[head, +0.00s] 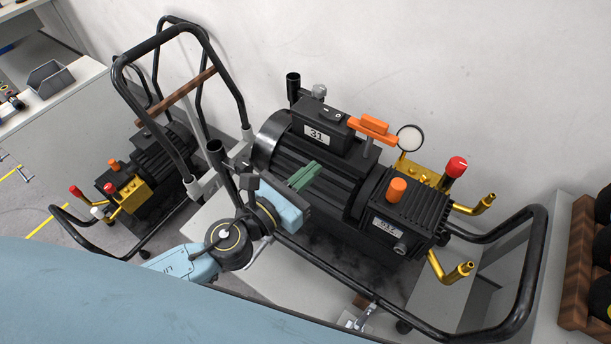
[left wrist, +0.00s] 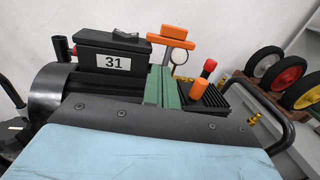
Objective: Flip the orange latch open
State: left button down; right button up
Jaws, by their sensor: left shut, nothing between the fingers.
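The orange latch (head: 373,127) sits at the right end of the black switch box (head: 322,128) marked 31, on top of the pump washer (head: 330,185). A metal post stands below it. In the left wrist view the latch (left wrist: 172,38) shows as a bar with a raised block, beyond my fingertips. My left gripper (head: 303,177), with green fingers, is over the near side of the black motor, below and left of the latch and apart from it. Its fingers (left wrist: 160,86) are shut with nothing between them. My right gripper is out of view.
An orange cap (head: 397,189), a red knob (head: 456,167) and a round gauge (head: 410,138) stand right of the latch. A black tube frame (head: 528,270) surrounds the washer. A second washer (head: 150,175) stands left. Wheels (left wrist: 297,92) sit on a rack at right.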

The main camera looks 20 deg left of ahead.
pick_arm(q)
jog(key=shift+s+a, duration=0.15)
jog(key=shift+s, duration=0.15)
jog(key=s+a+f+n+g+y+b, duration=0.2)
jog(key=a+f+n, duration=0.2)
jog(key=f+n, duration=0.55)
jog(key=s+a+f+n+g+y+b, duration=0.1)
jog(key=s+a+f+n+g+y, duration=0.2)
jog(key=f, duration=1.1)
jog(key=s+a+f+n+g+y+b, duration=0.2)
jog(key=a+f+n, duration=0.4)
jog(key=f, duration=0.6)
jog(key=s+f+n+g+b, duration=0.1)
jog(key=s+f+n+g, duration=0.1)
jog(key=s+f+n, duration=0.4)
jog(key=s+f+n+g+b, duration=0.1)
jog(key=s+f+n+g, duration=0.2)
jog(key=s+f+n, duration=0.4)
jog(key=s+f+n+g+b, duration=0.1)
jog(key=s+f+n+g, duration=0.2)
jog(key=s+f+n, duration=0.4)
jog(key=s, duration=0.9)
jog(key=shift+a+f+y, duration=0.15)
jog(key=shift+f+y, duration=0.05)
jog(key=shift+y, duration=0.1)
